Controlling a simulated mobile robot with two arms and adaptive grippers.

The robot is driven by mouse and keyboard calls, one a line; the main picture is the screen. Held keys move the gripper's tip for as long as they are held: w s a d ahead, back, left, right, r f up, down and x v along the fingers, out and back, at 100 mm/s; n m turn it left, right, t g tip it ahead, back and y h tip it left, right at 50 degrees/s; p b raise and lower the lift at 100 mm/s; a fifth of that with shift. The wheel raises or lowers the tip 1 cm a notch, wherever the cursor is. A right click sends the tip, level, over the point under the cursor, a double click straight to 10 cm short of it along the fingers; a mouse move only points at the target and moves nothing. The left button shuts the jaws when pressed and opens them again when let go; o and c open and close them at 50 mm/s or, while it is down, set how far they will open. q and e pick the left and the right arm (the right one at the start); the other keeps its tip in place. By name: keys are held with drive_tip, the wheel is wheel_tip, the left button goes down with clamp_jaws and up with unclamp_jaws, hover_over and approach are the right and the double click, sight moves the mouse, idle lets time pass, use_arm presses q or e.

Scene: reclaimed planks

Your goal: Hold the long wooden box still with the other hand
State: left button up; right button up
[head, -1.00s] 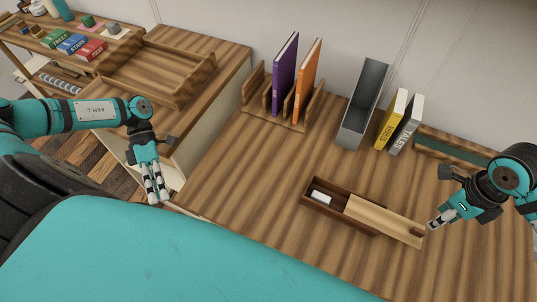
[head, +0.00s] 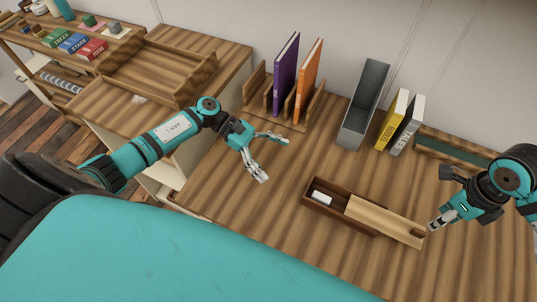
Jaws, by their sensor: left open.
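The long wooden box (head: 314,207) lies on the desk, dark brown, angled down to the right. Its pale sliding lid (head: 377,217) is partly out to the right, so the box's left end is uncovered. A small white block (head: 321,197) sits inside that open end. My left gripper (head: 275,161) is open and empty above the desk, left of the box and apart from it. My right gripper (head: 434,226) is at the lid's right end, by a dark notch or grip there; whether its fingers are closed on it is too small to tell.
Behind the box stand a wooden rack (head: 291,121) with purple (head: 286,74) and orange (head: 308,78) books, a grey holder (head: 363,106), and yellow (head: 392,119) and grey (head: 406,125) books. An empty wooden tray (head: 157,73) is at left. The desk around the box is clear.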

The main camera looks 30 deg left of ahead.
sight(328, 197)
use_arm(q)
drive_tip(key=x, duration=1.6)
drive_tip(key=shift+d+f, duration=0.15)
drive_tip(key=shift+d, duration=0.1)
drive_tip(key=shift+c, duration=0.3)
drive_tip(key=c, duration=1.1)
drive_tip(key=shift+c, duration=0.2)
